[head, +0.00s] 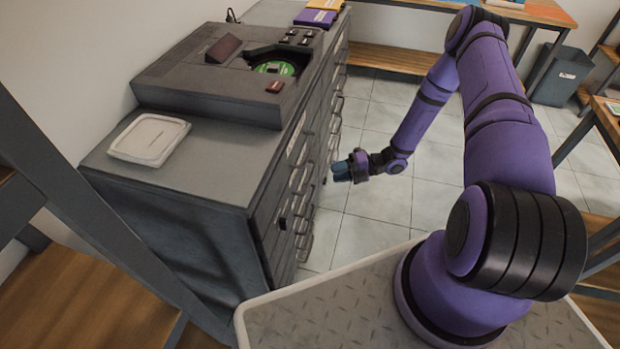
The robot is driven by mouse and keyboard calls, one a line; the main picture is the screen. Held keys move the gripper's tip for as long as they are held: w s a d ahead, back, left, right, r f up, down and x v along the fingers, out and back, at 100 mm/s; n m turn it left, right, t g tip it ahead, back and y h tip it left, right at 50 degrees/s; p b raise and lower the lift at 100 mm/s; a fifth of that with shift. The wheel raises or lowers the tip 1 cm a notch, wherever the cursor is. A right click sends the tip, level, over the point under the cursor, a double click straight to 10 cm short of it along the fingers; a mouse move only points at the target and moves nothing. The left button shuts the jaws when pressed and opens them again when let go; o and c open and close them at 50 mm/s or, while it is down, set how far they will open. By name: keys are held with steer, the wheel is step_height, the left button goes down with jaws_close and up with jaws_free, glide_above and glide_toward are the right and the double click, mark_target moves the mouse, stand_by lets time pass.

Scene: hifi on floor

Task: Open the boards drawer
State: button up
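A grey metal cabinet (185,222) stands at the left, with stacked drawers (297,205) and bar handles on its right-facing front. The drawers look closed, seen at a steep angle. Their labels are too small to read, so I cannot tell which is the boards drawer.
The tiled floor (385,215) right of the cabinet is clear. A wooden bench (395,62) and a dark bin (560,76) stand at the back.

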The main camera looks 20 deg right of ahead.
mark_target(310, 178)
steer(key=x, duration=0.9)
steer(key=shift+a, duration=0.2)
jaws_close()
